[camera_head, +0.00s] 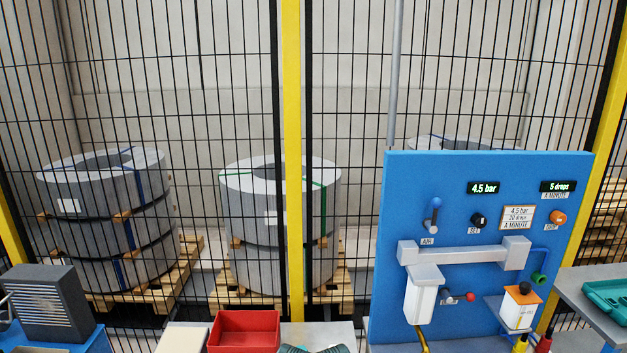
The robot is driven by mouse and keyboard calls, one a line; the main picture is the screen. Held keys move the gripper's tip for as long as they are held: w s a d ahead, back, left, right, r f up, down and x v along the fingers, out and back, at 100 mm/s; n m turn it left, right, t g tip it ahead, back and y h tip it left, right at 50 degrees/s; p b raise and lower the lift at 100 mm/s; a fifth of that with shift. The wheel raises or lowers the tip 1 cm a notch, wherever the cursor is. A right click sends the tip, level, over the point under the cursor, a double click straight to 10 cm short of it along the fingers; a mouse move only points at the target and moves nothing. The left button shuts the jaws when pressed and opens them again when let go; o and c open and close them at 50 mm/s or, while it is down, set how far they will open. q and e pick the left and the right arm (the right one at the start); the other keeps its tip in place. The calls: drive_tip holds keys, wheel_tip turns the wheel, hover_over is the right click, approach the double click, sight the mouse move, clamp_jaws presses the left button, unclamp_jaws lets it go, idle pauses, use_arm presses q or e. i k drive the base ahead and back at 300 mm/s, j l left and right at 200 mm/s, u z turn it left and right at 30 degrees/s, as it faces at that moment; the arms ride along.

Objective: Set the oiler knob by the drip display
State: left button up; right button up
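The blue panel (400,230) stands upright at the right. The orange knob (558,217) at its upper right has a label below it that seems to read "DRIP". The drip display (558,186) above it reads "5 drops", with "A MINUTE" beneath. A card (518,217) to the knob's left reads "4.5 bar, 20 drops, A MINUTE". The pressure display (484,188) reads 4.5 bar. An oiler unit (518,307) with an orange top sits at the panel's lower right.
A black SET knob (479,220) and a blue-topped AIR lever (434,212) share the panel. A red-tipped valve (462,297) sits below. A red bin (244,331) and a teal case (607,300) flank it. Steel coils (262,205) stand behind the mesh fence.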

sight(556, 217)
drive_tip(key=z, duration=1.4)
